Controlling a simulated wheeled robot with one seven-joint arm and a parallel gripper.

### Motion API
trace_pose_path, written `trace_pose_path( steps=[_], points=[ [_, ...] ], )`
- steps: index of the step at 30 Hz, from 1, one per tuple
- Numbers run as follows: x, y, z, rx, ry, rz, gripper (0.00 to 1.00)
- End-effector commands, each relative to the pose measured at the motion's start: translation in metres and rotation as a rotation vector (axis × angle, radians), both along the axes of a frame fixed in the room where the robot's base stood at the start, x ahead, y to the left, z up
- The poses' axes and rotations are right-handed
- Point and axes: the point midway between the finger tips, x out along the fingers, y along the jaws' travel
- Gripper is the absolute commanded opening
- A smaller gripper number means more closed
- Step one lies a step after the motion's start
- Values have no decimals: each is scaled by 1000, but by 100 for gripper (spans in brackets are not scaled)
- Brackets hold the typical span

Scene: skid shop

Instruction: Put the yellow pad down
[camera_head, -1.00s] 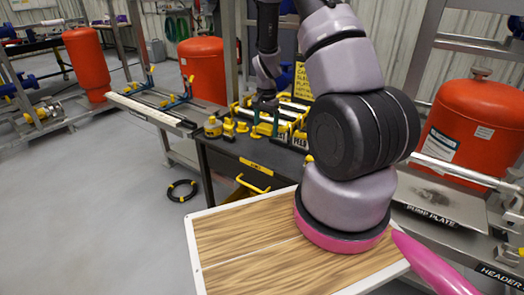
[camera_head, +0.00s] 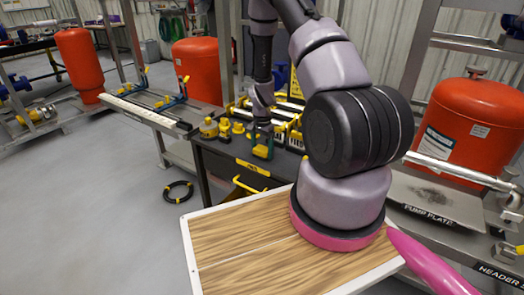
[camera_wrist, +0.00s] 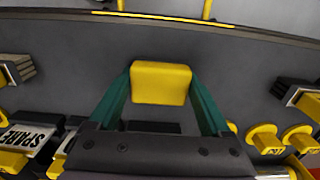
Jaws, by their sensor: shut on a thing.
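The yellow pad (camera_wrist: 160,83) is a small rounded block in the middle of the wrist view. My gripper (camera_wrist: 160,92) has a green finger against each side of it and is shut on it. In the head view, my gripper (camera_head: 263,146) is over the front part of the dark bench (camera_head: 222,148). The pad is mostly hidden there by the fingers. The grey bench top (camera_wrist: 235,55) around the pad is bare. I cannot tell whether the pad touches the bench top.
Yellow-and-black holders with a SPARE label (camera_wrist: 38,140) stand close on the left in the wrist view. Yellow knobs (camera_wrist: 265,138) stand on the right. The bench's yellow-striped edge (camera_wrist: 160,14) is clear.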

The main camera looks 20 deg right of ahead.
Motion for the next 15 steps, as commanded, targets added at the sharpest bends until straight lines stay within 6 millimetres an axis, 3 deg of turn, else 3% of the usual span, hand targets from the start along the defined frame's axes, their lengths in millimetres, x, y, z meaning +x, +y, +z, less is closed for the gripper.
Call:
trace_pose_path(
  steps=[12, 13, 14, 15],
  points=[
    [-1, 0, -8, 0, 1, 1, 30],
    [-1, 0, -8, 0, 1, 1, 90],
    [-1, 0, -8, 0, 2, 1, 100],
    [-1, 0, -9, -1, 3, 1, 100]
  ],
)
